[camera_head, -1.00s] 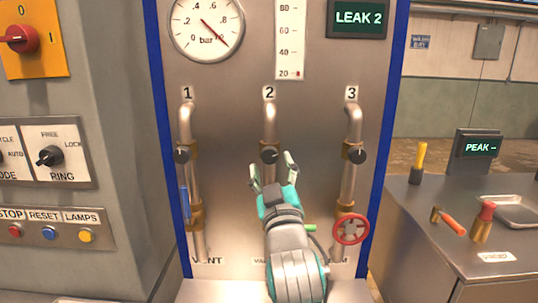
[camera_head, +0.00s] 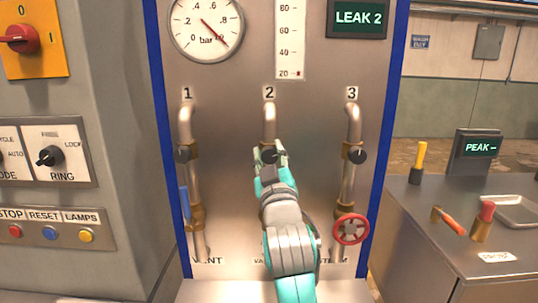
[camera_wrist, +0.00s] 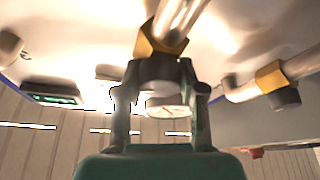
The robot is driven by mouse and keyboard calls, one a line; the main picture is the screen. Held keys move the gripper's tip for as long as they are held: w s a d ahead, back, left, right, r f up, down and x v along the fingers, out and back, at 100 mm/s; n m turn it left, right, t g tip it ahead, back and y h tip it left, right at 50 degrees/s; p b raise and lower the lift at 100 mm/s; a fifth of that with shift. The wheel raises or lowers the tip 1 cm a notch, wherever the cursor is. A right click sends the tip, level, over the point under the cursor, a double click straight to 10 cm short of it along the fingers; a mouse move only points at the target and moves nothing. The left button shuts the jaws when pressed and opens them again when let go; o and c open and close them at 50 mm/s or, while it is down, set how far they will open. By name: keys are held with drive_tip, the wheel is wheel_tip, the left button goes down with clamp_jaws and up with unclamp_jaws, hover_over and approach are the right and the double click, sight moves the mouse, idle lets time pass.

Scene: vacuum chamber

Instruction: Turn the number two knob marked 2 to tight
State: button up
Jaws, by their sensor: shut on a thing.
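The number two knob is the dark round knob (camera_wrist: 160,72) on the brass fitting of the middle pipe (camera_head: 269,122), below the label 2 (camera_head: 269,92). My gripper (camera_head: 268,153) is at that knob and mostly hides it in the head view. In the wrist view my gripper (camera_wrist: 161,90) has one finger on each side of the knob and is shut on it. The brass fitting (camera_wrist: 163,42) shows just beyond the fingers. The knob's pointer and any tight mark cannot be made out.
Similar dark knobs sit on pipe 1 (camera_head: 183,155) at left and pipe 3 (camera_head: 357,156) at right. A red handwheel (camera_head: 351,229) is low on the right. A display (camera_head: 359,18) reads LEAK 2. A bench with tools (camera_head: 440,225) stands at right.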

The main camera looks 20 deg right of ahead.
drive_tip(key=shift+m+g+h, duration=0.15)
drive_tip(key=shift+m+h, duration=0.75)
drive_tip(key=shift+m, duration=0.75)
drive_tip(key=shift+m+g+h, duration=0.15)
drive_tip(key=shift+m+h, duration=0.75)
drive_tip(key=shift+m, duration=0.75)
drive_tip(key=o, duration=1.1)
drive_tip(key=shift+o, duration=0.2)
drive_tip(key=shift+s, duration=0.1)
drive_tip(key=v, duration=1.2)
